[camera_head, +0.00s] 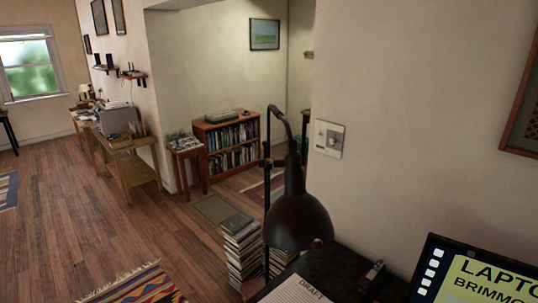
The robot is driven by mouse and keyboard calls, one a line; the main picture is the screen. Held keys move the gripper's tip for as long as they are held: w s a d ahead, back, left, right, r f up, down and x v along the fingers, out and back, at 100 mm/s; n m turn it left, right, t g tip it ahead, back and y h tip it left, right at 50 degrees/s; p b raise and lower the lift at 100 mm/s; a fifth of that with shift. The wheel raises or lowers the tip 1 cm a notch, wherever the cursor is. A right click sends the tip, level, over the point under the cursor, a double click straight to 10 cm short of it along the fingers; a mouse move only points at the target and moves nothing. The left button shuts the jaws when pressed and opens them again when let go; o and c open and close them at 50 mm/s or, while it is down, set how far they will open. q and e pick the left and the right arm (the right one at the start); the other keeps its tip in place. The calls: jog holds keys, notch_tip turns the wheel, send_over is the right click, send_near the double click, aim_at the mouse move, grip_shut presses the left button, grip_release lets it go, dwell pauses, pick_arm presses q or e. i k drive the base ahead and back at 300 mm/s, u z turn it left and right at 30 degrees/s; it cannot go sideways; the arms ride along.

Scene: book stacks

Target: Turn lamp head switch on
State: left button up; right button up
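A black desk lamp stands close in front of me, right of the middle. Its bell-shaped lamp head (298,216) hangs downward from a curved neck (283,122), with a thin upright pole (267,190) to its left. A small pale knob (317,243) shows at the head's lower edge; I cannot tell for sure whether it is the lamp head switch. No glow shows from the head, and its underside is hidden. Neither of my grippers is in view.
A dark desk (345,270) holds papers marked DRAFT (292,291), a small dark object (373,271) and a laptop (475,274). A wall switch plate (328,138) is behind the lamp. Stacked books (241,250) stand left of the desk. The wooden floor (75,225) is open at left.

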aim_at(281, 163)
jog(key=u, duration=1)
jog(key=k, duration=1.2)
jog(key=u, duration=1.3)
jog(key=i, duration=0.85)
jog(key=z, duration=0.7)
jog(key=i, duration=1.05)
jog(key=z, duration=1.3)
jog(key=i, duration=0.15)
jog(key=z, duration=0.15)
